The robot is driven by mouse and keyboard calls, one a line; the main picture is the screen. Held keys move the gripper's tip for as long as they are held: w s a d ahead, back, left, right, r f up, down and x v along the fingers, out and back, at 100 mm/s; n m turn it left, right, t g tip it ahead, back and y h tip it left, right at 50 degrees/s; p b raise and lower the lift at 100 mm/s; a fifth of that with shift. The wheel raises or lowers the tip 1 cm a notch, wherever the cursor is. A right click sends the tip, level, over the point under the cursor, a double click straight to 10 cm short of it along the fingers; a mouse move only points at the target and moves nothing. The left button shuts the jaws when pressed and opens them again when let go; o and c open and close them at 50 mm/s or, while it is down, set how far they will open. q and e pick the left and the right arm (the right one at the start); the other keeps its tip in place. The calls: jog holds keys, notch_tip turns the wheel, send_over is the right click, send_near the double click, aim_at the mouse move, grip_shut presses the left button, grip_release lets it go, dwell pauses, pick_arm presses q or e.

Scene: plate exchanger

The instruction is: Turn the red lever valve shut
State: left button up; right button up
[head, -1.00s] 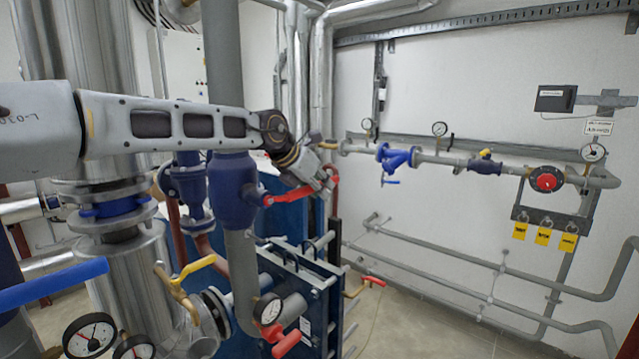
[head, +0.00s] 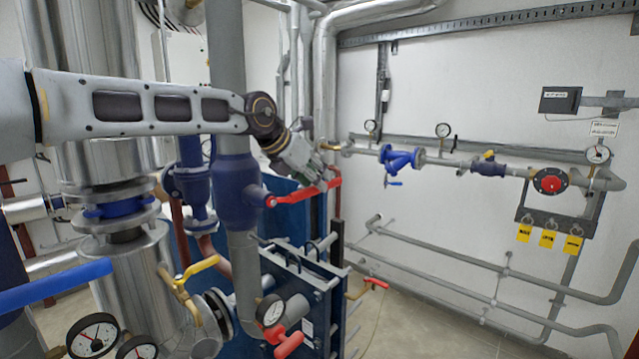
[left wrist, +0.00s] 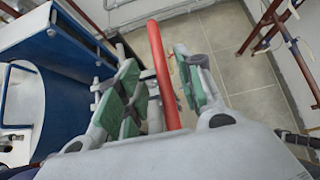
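The red lever (head: 305,191) sits on a blue valve body (head: 236,193) on a vertical grey pipe. It points right and slightly up from the valve in the head view. My left gripper (head: 323,181) is at the lever's outer end. In the left wrist view the red lever (left wrist: 160,70) runs between the two green-padded fingers of my left gripper (left wrist: 165,85). The fingers are apart, with a gap visible on the right side of the lever. Whether the left finger touches it, I cannot tell. My right gripper is not in view.
A blue plate exchanger (head: 290,275) stands below and behind the lever. A yellow lever (head: 200,267) and a blue lever (head: 55,285) are at the lower left. Pipes with gauges and a blue valve (head: 400,158) run along the right wall. Open floor shows at lower right.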

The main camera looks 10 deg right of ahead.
pick_arm(q)
jog(key=shift+v, duration=3.85)
jog(key=shift+f, duration=0.1)
